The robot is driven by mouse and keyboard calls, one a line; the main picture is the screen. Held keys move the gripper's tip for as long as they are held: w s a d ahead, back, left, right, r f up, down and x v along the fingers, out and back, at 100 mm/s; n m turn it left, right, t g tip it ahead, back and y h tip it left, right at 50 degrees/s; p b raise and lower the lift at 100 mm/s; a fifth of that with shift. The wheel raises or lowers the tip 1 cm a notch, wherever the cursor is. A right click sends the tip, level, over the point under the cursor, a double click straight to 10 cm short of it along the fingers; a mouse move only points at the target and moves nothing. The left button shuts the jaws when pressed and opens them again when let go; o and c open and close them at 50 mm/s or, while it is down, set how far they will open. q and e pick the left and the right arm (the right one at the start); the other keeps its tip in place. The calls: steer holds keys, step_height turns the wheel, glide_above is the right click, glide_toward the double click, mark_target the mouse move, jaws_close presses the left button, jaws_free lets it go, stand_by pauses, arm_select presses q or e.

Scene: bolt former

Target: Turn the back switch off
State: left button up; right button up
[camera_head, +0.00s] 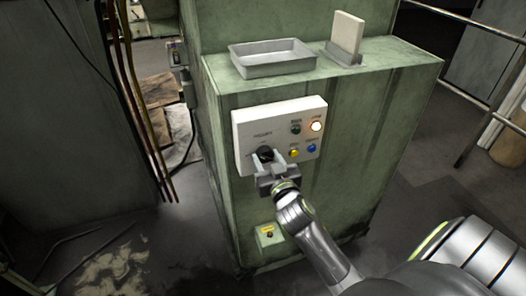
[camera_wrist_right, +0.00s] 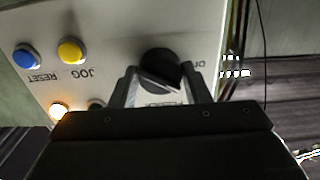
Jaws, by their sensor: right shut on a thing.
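A black rotary switch (camera_head: 264,151) sits at the lower left of a white control panel (camera_head: 246,128) on the green machine. My right gripper (camera_head: 264,166) reaches it from the front and is shut on it. In the right wrist view the black rotary switch (camera_wrist_right: 160,66) shows between the two fingers of my right gripper (camera_wrist_right: 164,88), with panel lettering upside down. The gripper partly hides the switch and its lettering, so I cannot read its setting for sure. My left gripper is not in view.
The panel carries a yellow button (camera_head: 294,153), a blue button (camera_head: 311,148), a dark green button (camera_head: 295,128) and a lit lamp (camera_head: 316,127). A grey tray (camera_head: 272,62) stands on the machine top. Cables hang at left.

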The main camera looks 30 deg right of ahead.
steer(key=shift+r+n+p, duration=0.1)
steer(key=shift+n+p, duration=0.5)
steer(key=shift+n, duration=0.2)
steer(key=shift+n+p, duration=0.4)
steer(key=shift+n, duration=0.7)
steer(key=shift+n+p, duration=0.55)
steer(key=shift+n, duration=1.35)
steer(key=o, duration=1.2)
steer(key=shift+s, duration=0.1)
steer(key=v, duration=0.8)
steer(key=shift+p, duration=0.35)
steer(key=shift+f, duration=0.25)
